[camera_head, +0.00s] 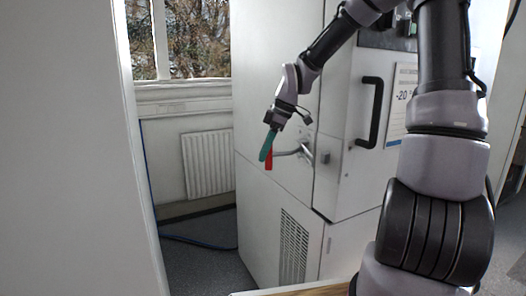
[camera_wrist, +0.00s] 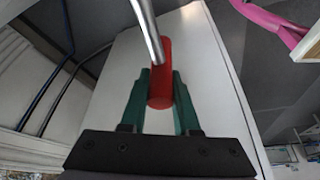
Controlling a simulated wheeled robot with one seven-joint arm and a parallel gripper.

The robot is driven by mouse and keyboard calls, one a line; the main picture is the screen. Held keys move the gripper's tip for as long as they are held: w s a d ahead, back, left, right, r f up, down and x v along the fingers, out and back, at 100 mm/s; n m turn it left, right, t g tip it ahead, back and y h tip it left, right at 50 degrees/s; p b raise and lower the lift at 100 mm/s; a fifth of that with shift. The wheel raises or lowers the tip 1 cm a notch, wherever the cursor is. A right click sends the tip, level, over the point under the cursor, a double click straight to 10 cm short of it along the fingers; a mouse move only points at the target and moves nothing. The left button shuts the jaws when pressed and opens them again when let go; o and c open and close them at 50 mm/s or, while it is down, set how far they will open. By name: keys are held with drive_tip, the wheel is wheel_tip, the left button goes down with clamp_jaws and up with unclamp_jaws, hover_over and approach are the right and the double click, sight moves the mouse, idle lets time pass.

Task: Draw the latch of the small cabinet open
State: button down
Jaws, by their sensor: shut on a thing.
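The white cabinet (camera_head: 275,85) stands in the middle of the head view. Its latch is a metal lever (camera_head: 288,153) with a red grip (camera_head: 269,161), sticking out to the left from a pivot on the front. My gripper (camera_head: 265,154) has green fingers and is at the red grip. In the wrist view the red grip (camera_wrist: 161,62) sits between the two fingers of my gripper (camera_wrist: 161,80), which are shut on it. The metal rod (camera_wrist: 146,22) runs from the grip to the top edge. The fingers hide part of the grip.
A black door handle (camera_head: 369,112) and a sign (camera_head: 402,100) are to the right of the latch. A radiator (camera_head: 206,164) and a window (camera_head: 195,40) are behind on the left. A pale wall panel (camera_head: 65,150) fills the left side. The floor (camera_head: 205,262) between panel and cabinet is narrow.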

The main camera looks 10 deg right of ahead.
drive_tip(key=shift+s+f, duration=0.1)
drive_tip(key=shift+s, duration=0.1)
drive_tip(key=c, duration=0.7)
unclamp_jaws()
drive_tip(key=shift+s+d, duration=0.1)
drive_tip(key=shift+o, duration=0.2)
drive_tip(key=shift+r, duration=0.2)
drive_tip(key=shift+d+r, duration=0.2)
drive_tip(key=shift+r, duration=0.1)
drive_tip(key=v, duration=0.6)
drive_tip(key=shift+r, duration=0.3)
drive_tip(key=shift+d, duration=0.1)
